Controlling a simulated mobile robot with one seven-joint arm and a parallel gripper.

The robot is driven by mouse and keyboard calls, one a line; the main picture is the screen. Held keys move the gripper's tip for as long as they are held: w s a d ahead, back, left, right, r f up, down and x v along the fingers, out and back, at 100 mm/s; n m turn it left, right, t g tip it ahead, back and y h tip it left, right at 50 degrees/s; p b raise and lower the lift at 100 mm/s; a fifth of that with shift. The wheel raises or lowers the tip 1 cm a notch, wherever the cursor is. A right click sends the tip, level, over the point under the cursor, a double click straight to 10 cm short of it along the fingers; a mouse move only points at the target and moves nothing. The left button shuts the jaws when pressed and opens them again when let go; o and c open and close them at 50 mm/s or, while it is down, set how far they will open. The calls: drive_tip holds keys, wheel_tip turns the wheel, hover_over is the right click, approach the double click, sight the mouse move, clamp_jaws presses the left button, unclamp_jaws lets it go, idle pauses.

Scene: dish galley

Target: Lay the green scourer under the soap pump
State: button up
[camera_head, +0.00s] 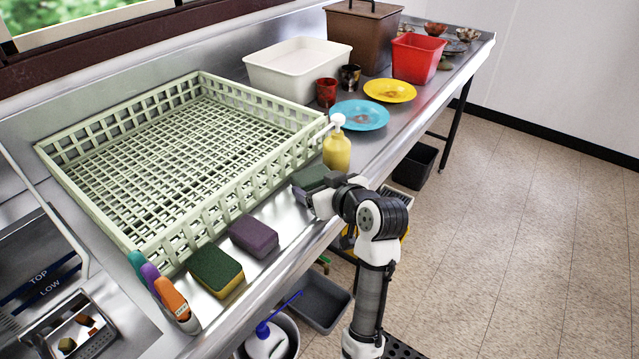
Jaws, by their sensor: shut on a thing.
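The soap pump (337,152) is a yellow bottle with a white pump head. It stands upright on the steel counter by the right corner of the dish rack. My gripper (308,189) is at the counter's front edge, just in front and to the left of the bottle. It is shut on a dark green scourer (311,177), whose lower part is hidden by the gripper. I cannot tell whether the scourer touches the counter. It is beside the bottle, not seen beneath it.
A pale green rack (215,217) fills the counter behind. A purple sponge (253,237) and a green-and-yellow sponge (216,271) lie along the front edge. A blue plate (372,115), red cup (326,92) and white tub (297,80) stand beyond the bottle.

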drive_tip(key=shift+f, duration=0.2)
drive_tip(key=shift+f, duration=0.15)
drive_tip(key=o, duration=0.7)
drive_tip(key=shift+o, duration=0.2)
drive_tip(key=shift+r, duration=0.3)
drive_tip(key=b+v, duration=0.1)
drive_tip(key=v, duration=1.1)
